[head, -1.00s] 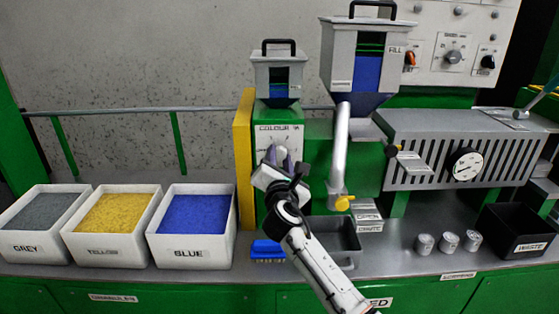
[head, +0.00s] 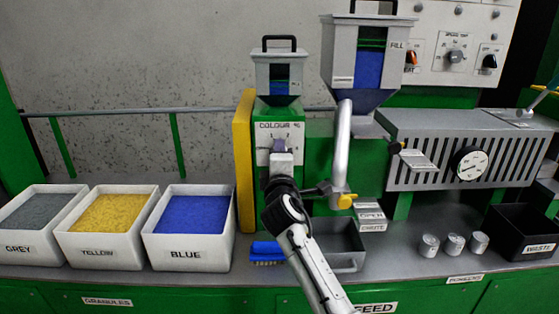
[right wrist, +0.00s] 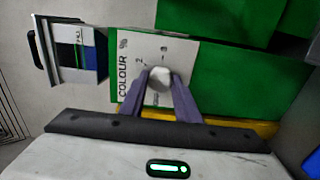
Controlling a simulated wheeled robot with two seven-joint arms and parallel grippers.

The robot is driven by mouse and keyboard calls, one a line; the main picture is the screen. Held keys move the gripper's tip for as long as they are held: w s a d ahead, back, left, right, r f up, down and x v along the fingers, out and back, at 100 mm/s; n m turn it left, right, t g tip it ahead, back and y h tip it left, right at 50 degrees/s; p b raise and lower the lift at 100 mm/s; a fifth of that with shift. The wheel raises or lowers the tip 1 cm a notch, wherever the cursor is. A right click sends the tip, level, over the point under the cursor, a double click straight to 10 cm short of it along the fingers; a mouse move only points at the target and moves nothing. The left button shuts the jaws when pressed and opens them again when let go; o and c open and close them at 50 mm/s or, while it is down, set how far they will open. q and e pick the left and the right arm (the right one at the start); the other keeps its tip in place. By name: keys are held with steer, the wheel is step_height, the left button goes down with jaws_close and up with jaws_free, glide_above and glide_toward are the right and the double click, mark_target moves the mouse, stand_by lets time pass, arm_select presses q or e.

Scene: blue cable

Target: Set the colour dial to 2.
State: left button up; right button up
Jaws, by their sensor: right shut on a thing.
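The colour dial is a pale round knob (right wrist: 159,78) on a white panel marked "COLOUR %" (head: 279,129). The panel is on the front of the green machine, below the small hopper. I cannot tell where the dial points. My left gripper is not in view.
A yellow guard (head: 244,160) stands left of the panel. A pipe with a yellow valve (head: 346,201) stands right of my right arm. A dark tray (head: 340,240) and a blue brush (head: 266,250) lie below. Granule bins (head: 187,255) stand left.

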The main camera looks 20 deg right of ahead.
steer(key=shift+m+b, duration=1.05)
steer(key=shift+m, duration=1.85)
steer(key=o, duration=1)
steer(key=shift+o, duration=0.2)
